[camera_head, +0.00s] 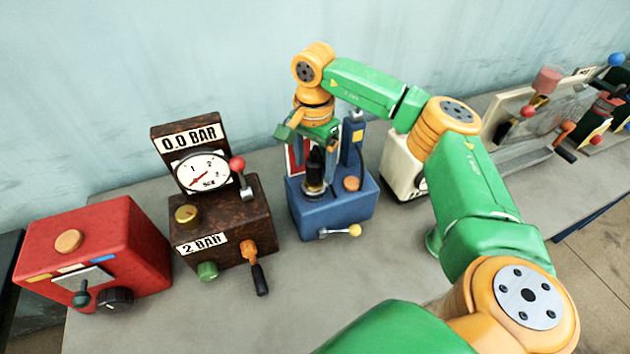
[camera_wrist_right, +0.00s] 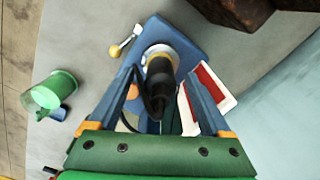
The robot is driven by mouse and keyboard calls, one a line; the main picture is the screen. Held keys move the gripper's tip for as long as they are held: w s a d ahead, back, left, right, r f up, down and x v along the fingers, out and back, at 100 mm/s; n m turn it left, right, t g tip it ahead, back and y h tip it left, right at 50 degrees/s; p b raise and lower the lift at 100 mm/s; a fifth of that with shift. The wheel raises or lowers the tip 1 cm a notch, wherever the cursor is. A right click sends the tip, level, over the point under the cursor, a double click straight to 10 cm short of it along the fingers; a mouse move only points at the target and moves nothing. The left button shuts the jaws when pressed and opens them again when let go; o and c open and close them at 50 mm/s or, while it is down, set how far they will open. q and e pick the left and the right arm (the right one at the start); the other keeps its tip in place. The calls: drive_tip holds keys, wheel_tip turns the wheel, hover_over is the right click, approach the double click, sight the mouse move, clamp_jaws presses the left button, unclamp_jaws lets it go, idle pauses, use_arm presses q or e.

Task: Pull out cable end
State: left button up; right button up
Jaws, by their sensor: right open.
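The black cable end (camera_head: 315,172) stands upright in a socket on top of the blue box (camera_head: 302,212). In the right wrist view the black cable end (camera_wrist_right: 162,78) lies between the two blue fingers, with a thin dark cable curving beside it. My right gripper (camera_head: 318,158) points down over the box, its fingers on either side of the cable end. In the right wrist view my right gripper (camera_wrist_right: 164,72) is open, with gaps beside the cable end. Contact is not visible. My left gripper is not in view.
A brown gauge box (camera_head: 250,215) and a red box (camera_head: 125,240) stand left of the blue box. A cream device (camera_head: 398,165) stands to its right, partly behind my arm. A green cup (camera_wrist_right: 52,92) shows in the wrist view. The front tabletop is mostly clear.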

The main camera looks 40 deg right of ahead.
sight(314, 173)
wheel_tip(314, 173, down, 3)
drive_tip(key=shift+w+f+b, duration=0.1)
drive_tip(key=shift+b, duration=0.6)
use_arm(q)
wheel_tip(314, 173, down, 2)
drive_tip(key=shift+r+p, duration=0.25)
drive_tip(key=shift+p, duration=0.1)
idle(0.3)
use_arm(e)
clamp_jaws()
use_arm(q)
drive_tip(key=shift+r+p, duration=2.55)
use_arm(e)
drive_tip(key=shift+r, duration=3.05)
